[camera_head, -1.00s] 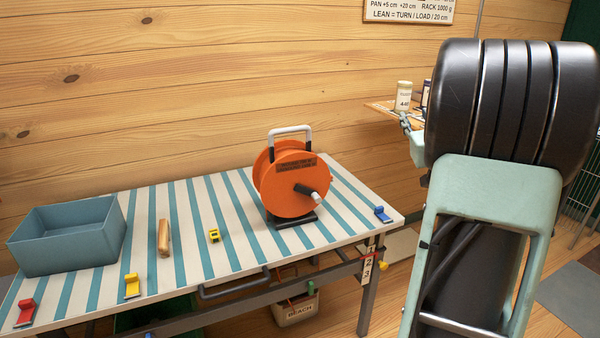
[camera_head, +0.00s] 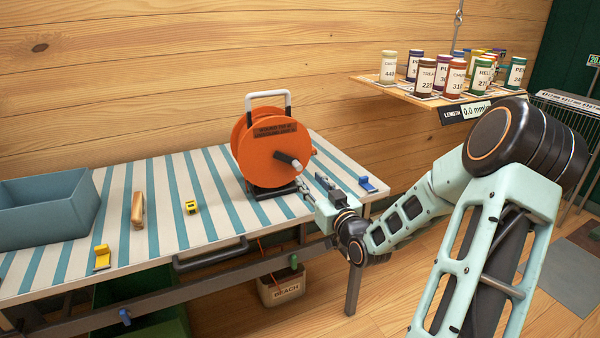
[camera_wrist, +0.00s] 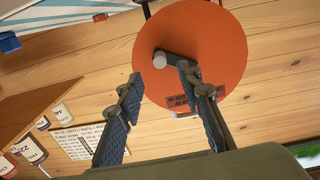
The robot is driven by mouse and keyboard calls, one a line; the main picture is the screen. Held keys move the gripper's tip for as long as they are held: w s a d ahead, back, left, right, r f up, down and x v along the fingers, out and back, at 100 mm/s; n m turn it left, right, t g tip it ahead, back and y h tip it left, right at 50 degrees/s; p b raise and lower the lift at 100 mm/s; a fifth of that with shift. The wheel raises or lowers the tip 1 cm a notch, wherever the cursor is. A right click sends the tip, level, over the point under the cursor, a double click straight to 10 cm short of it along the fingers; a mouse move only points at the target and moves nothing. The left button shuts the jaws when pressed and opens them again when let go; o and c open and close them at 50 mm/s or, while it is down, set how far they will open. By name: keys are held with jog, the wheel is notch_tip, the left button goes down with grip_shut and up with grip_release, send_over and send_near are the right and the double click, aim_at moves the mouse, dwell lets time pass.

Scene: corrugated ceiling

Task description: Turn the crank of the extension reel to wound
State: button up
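The extension reel is an orange drum (camera_head: 268,147) with a grey carrying handle on top, standing upright on a dark base on the striped table. Its crank is a dark arm with a pale knob (camera_head: 296,165) on the front face, pointing to the lower right. In the wrist view the orange disc (camera_wrist: 205,80) appears upside down, and the pale crank knob (camera_wrist: 160,60) lies beyond the fingertips. My gripper (camera_head: 314,187) is just right of and below the knob, near the table's right edge. In the wrist view its two fingers (camera_wrist: 160,75) are spread and empty, apart from the crank.
A blue-grey bin (camera_head: 45,215), a wooden stick (camera_head: 138,210) and yellow pieces (camera_head: 191,207) lie on the table (camera_head: 225,220) left of the reel. A blue clamp (camera_head: 368,184) is at its right end. A hanging shelf (camera_head: 420,97) with several jars is at the upper right.

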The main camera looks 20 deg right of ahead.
aim_at(301, 170)
jog(key=w+b, duration=0.1)
jog(key=w, duration=0.7)
jog(key=shift+w, duration=0.1)
grip_shut()
